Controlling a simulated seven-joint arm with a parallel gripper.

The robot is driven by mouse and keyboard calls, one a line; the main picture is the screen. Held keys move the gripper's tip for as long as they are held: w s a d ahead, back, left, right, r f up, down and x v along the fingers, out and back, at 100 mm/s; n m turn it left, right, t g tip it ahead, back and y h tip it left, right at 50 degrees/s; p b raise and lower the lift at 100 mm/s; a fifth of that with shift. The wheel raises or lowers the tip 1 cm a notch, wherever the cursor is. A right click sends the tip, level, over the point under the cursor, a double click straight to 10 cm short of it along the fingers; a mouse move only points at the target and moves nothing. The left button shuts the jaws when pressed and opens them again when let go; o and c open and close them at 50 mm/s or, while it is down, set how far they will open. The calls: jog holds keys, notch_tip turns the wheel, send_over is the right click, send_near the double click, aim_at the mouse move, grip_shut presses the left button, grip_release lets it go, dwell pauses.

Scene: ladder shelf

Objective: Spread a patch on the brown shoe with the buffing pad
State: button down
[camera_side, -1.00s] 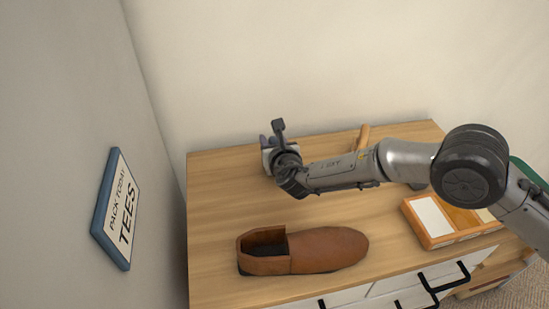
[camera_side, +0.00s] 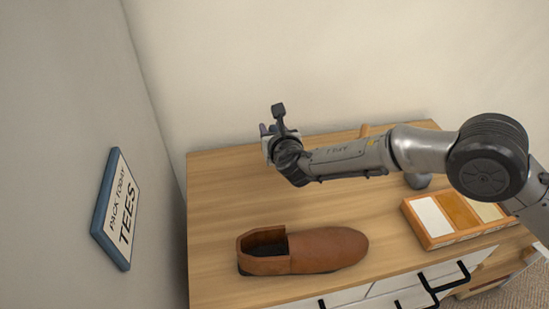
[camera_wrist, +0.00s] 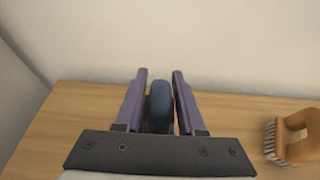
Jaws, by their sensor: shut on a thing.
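The brown shoe (camera_side: 318,249) lies upright on the wooden top, its opening at the left and its toe to the right. My gripper (camera_wrist: 160,78) has purple fingers on both sides of a dark blue rounded thing (camera_wrist: 160,105), seemingly the buffing pad, and is shut on it. The lower part of this thing is hidden behind the gripper's mount. In the side view, my gripper (camera_side: 265,131) is over the back of the top, behind the shoe and clear of it. The held thing can hardly be made out there.
A tray with coloured compartments (camera_side: 432,243) stands at the front right. A brush with a wooden handle (camera_wrist: 292,130) stands at the back, mostly behind my arm in the side view. A grey thing (camera_side: 418,181) is behind the tray. A sign (camera_side: 118,208) hangs on the left wall.

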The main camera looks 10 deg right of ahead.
jog(key=shift+r, duration=1.75)
